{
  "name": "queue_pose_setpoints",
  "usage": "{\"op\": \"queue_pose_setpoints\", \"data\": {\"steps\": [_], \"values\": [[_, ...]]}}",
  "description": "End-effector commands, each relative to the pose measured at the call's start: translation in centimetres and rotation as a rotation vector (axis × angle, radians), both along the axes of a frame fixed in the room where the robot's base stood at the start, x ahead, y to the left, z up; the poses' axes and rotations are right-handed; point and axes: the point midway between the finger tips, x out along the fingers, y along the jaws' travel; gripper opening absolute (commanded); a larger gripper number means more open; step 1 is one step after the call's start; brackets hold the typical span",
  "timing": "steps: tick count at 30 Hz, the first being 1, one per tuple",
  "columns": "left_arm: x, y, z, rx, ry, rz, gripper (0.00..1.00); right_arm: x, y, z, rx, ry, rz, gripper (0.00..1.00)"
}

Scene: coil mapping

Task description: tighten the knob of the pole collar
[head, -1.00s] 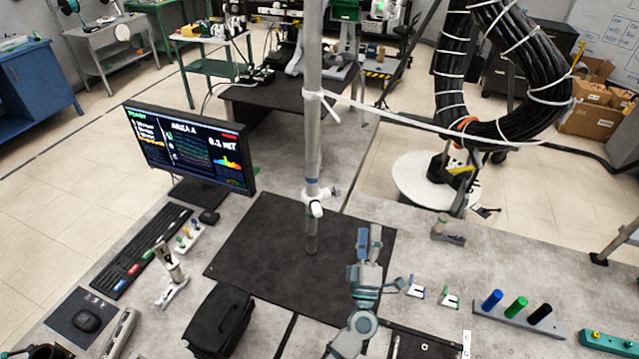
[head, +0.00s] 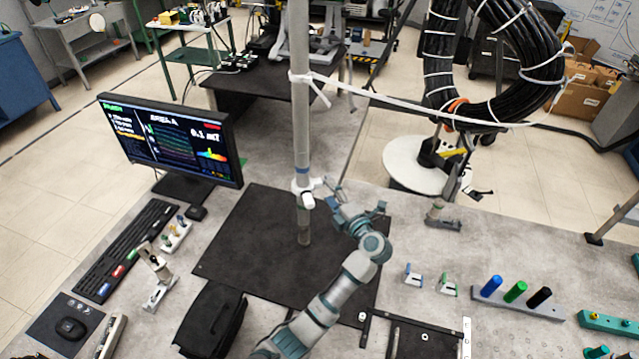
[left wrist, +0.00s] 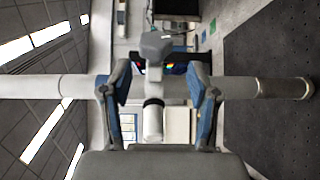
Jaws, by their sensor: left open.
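The upright grey pole (head: 302,120) stands on the black mat and carries a white collar (head: 302,187). Stubby white parts stick out from the collar toward the front and right. In the left wrist view the pole (left wrist: 40,87) runs sideways, and a white knob-like cylinder with a dark ring (left wrist: 153,122) shows at the collar. My left gripper (head: 330,190) is at the right of the collar. In the left wrist view the left gripper (left wrist: 160,98) is open, its blue-padded fingers on either side of the collar, with gaps visible. My right gripper is not in view.
A monitor (head: 170,138) and keyboard (head: 125,250) are at left. A white cable tie (head: 400,105) runs from the pole to a thick black coil (head: 530,60). Coloured pegs (head: 515,291) stand at right. A black bag (head: 212,320) lies in front of the black mat (head: 245,230).

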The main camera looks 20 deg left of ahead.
Motion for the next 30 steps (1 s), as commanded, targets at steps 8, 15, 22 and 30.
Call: {"op": "queue_pose_setpoints", "data": {"steps": [8, 15, 22, 30], "values": [[3.4, 3.5, -0.4, 0.005, 0.0, 0.0, 0.61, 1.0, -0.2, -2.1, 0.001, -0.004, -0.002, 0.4], [4.4, 6.2, -0.6, -0.009, 0.0, -0.001, 0.61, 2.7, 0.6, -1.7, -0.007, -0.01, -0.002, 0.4], [4.4, 6.0, -0.4, -0.008, -0.001, -0.002, 0.61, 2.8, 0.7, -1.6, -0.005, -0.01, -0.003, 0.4], [4.4, 4.5, 0.0, 0.004, -0.002, -0.004, 0.01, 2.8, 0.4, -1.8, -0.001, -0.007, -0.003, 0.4]]}}
